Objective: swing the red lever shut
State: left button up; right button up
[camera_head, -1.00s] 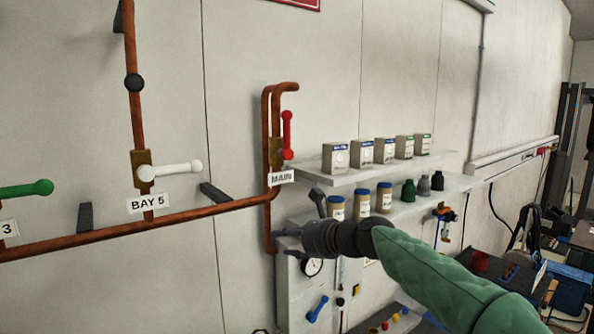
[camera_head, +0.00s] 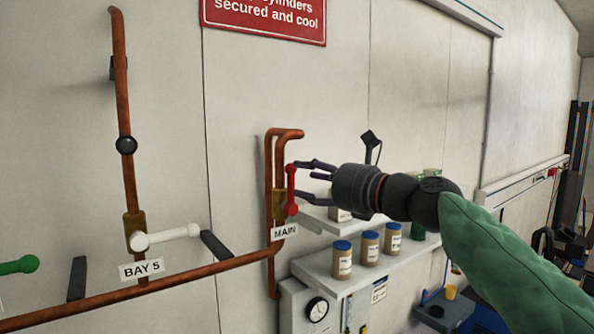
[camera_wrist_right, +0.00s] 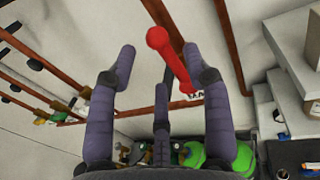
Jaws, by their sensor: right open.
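The red lever (camera_head: 291,186) stands upright along the copper pipe at the valve above the MAIN label (camera_head: 285,231). My right gripper (camera_head: 302,174) is open, with its fingers pointing left at the lever's upper part. In the right wrist view the red lever (camera_wrist_right: 172,58) lies between the spread fingers of the gripper (camera_wrist_right: 160,80), nearer the right-hand one. I cannot tell whether any finger touches it. My left gripper is not in view.
A white lever (camera_head: 166,236) at BAY 5 and a green lever (camera_head: 18,265) are on the same pipework to the left. A shelf (camera_head: 335,274) with several jars sits below my right arm. A red sign (camera_head: 264,18) hangs above.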

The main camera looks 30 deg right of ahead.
aim_at(291, 176)
jog(key=shift+p+x, duration=0.35)
jog(key=shift+x, duration=1.5)
jog(key=shift+s, duration=0.1)
grip_shut()
